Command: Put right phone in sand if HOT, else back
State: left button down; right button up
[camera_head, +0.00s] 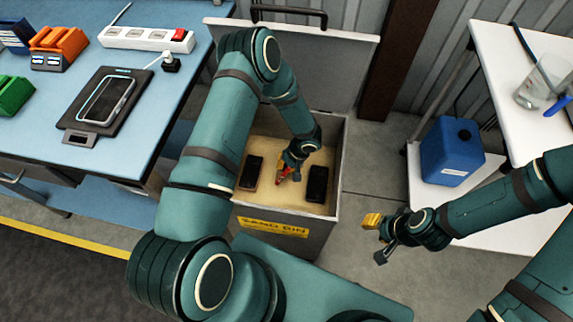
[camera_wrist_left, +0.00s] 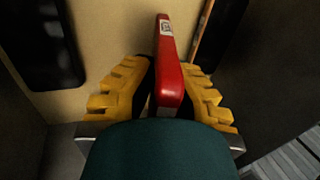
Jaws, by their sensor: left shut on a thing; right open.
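My left gripper (camera_head: 292,168) reaches down into the open sand bin (camera_head: 272,226). It is shut on a slim red thing with a white label, seen edge-on between the yellow fingers in the left wrist view (camera_wrist_left: 168,80); it looks like a phone. Two dark phones lie flat on the sand, one left (camera_head: 251,172) and one right (camera_head: 317,184) of the gripper. Another phone (camera_head: 107,98) lies on a black pad (camera_head: 75,122) on the blue bench. My right gripper (camera_head: 377,238) is open and empty, right of the bin. No hot reading is legible.
The bin's lid (camera_head: 345,60) stands raised behind it. The bench holds a white power strip (camera_head: 147,38), orange (camera_head: 58,45) and green (camera_head: 14,95) holders. A blue canister (camera_head: 452,150) stands on a low shelf at right; a glass beaker (camera_head: 540,82) is on the white table.

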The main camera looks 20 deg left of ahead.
pick_arm(q)
jog(key=shift+f, duration=0.35)
dwell(0.3)
jog(key=c, duration=1.1)
grip_release()
jog(key=shift+o, duration=0.2)
jog(key=a+p+v, duration=0.1)
jog(key=p+v, duration=0.1)
jog(key=v, duration=0.8)
jog(key=a+r+p+v, duration=0.1)
jog(key=a+p+v, duration=0.1)
jog(key=v, duration=0.9)
jog(key=shift+s+r+p, duration=0.25)
jog(key=shift+s+p, duration=0.05)
jog(key=shift+s, duration=0.1)
jog(key=shift+d, duration=0.1)
